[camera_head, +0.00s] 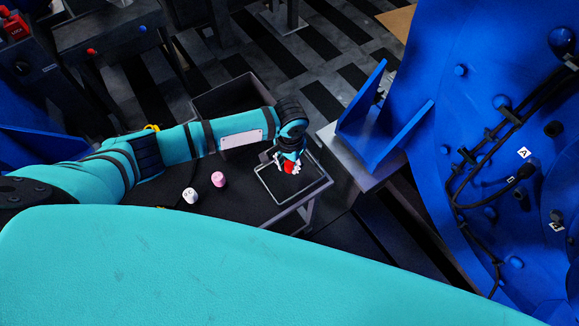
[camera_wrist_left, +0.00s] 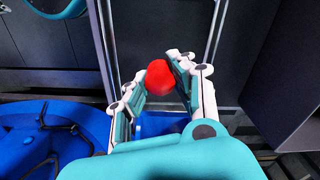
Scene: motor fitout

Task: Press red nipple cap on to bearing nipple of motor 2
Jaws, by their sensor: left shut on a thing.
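The red nipple cap (camera_head: 289,168) is held at the end of my left arm in the head view. My left gripper (camera_head: 288,163) is shut on it, above the shallow tray (camera_head: 262,190) at the right end of the dark table. In the left wrist view the red cap (camera_wrist_left: 160,77) sits between the two fingertips of the left gripper (camera_wrist_left: 158,84). The large blue motor housing (camera_head: 480,150) stands to the right, apart from the gripper. I cannot tell which motor it is, and I cannot make out the bearing nipple. My right gripper is not in view.
A white cap (camera_head: 190,196) and a pink cap (camera_head: 219,179) stand on the table left of the tray. A dark bin (camera_head: 225,95) is behind my left forearm. A blue bracket (camera_head: 385,125) on a grey block (camera_head: 355,165) lies between tray and housing. Black cables run along the housing.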

